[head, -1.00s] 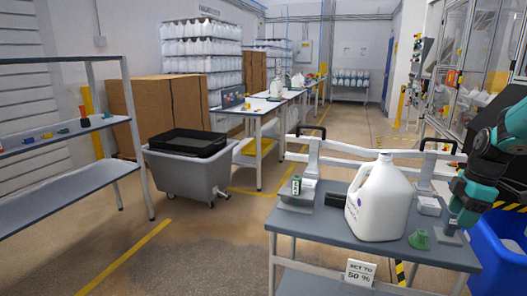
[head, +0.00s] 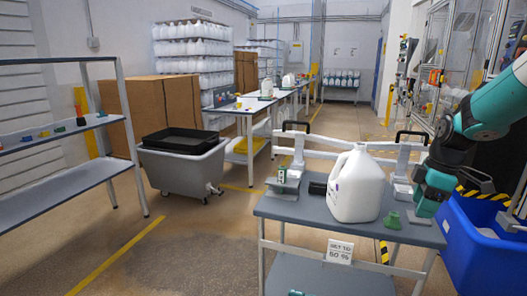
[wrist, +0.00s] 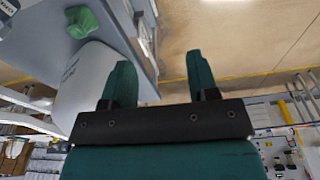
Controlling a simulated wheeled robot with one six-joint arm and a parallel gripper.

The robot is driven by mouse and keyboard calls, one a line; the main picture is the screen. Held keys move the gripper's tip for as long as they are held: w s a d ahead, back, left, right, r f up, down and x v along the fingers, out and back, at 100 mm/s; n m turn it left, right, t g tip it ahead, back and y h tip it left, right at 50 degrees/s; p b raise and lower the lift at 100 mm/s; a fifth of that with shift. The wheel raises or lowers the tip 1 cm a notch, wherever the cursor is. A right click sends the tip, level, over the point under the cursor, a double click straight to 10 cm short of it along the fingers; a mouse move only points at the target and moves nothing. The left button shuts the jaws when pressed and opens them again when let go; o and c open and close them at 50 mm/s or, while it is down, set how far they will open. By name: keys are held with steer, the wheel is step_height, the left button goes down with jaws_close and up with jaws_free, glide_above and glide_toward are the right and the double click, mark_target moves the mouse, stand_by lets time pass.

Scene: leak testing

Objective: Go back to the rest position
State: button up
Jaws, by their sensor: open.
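My gripper (wrist: 160,72) shows in the wrist view with its two dark green fingers wide apart and nothing between them. In the head view my arm's teal end (head: 428,204) hangs at the right edge of the grey table (head: 300,212), and its fingers are hard to make out. A white jug (head: 355,187) stands upright on the table, to the left of my gripper. A small green piece (head: 392,220) sits on the table between the jug and my arm. The jug (wrist: 88,85) and the green piece (wrist: 83,22) also show in the wrist view, apart from the fingers.
A blue bin (head: 480,245) stands right of the table, under my arm. A "SET TO 50 %" sign (head: 339,251) hangs at the table's front. A grey cart (head: 185,172) and a shelf (head: 60,180) stand left. The floor between shelf and table is clear.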

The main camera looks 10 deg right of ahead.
steer(key=s+a+r+m+y, duration=0.1)
steer(key=s+a+r, duration=0.2)
steer(key=a, duration=0.8)
steer(key=s+a+r+m, duration=0.1)
steer(key=s+a+r, duration=0.1)
steer(key=a, duration=0.8)
steer(key=s+a+r+m+y, duration=0.1)
steer(key=s+a, duration=1.2)
steer(key=s, duration=0.1)
steer(key=shift+s+m+g, duration=0.3)
steer(key=shift+s+g, duration=0.1)
steer(key=shift+r, duration=0.1)
